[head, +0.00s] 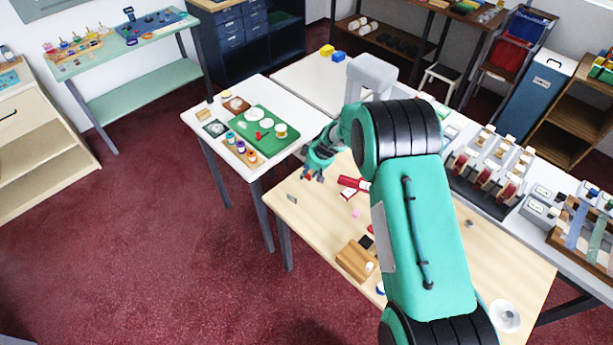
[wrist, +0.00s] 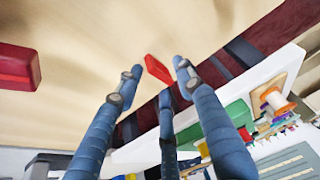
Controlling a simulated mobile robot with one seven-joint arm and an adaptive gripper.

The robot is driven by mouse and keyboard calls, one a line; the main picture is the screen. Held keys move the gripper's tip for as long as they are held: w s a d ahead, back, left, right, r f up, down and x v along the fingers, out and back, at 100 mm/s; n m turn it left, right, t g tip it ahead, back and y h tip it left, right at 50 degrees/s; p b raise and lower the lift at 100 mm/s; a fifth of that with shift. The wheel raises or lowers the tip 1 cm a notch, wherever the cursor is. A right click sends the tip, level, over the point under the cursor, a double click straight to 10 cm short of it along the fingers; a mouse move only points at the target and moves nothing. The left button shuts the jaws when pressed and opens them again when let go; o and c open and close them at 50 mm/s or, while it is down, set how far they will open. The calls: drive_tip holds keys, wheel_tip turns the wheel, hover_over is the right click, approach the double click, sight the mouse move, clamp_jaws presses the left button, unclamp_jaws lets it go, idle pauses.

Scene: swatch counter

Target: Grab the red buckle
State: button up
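A small flat red piece, which looks like the red buckle (wrist: 158,69), lies on the pale wooden table near its edge in the wrist view. My gripper (wrist: 160,78) has several blue-grey fingers spread apart, with the red piece showing between and just beyond the tips. I cannot tell whether any finger touches it. In the head view my gripper (head: 314,173) is low over the table's left corner, with a hint of red at its fingertips. The red piece is mostly hidden there.
A larger red object (wrist: 18,67) lies to one side; a red-and-white object (head: 352,185) sits right of my gripper in the head view. A wooden block (head: 356,261) stands nearer the front. A white table with a green mat (head: 262,145) adjoins at left.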

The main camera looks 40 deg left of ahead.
idle(0.3)
drive_tip(key=c, duration=0.9)
drive_tip(key=shift+r, duration=0.1)
drive_tip(key=shift+r, duration=0.75)
wheel_tip(320, 180, up, 2)
drive_tip(key=s+d, duration=0.3)
drive_tip(key=d, duration=0.1)
drive_tip(key=s+d+b, duration=0.1)
drive_tip(key=s+d, duration=0.2)
drive_tip(key=d, duration=0.1)
drive_tip(key=s+d+r, duration=0.1)
drive_tip(key=s+d, duration=0.2)
drive_tip(key=d, duration=0.2)
drive_tip(key=shift+d+r+b, duration=0.1)
drive_tip(key=shift+b, duration=0.2)
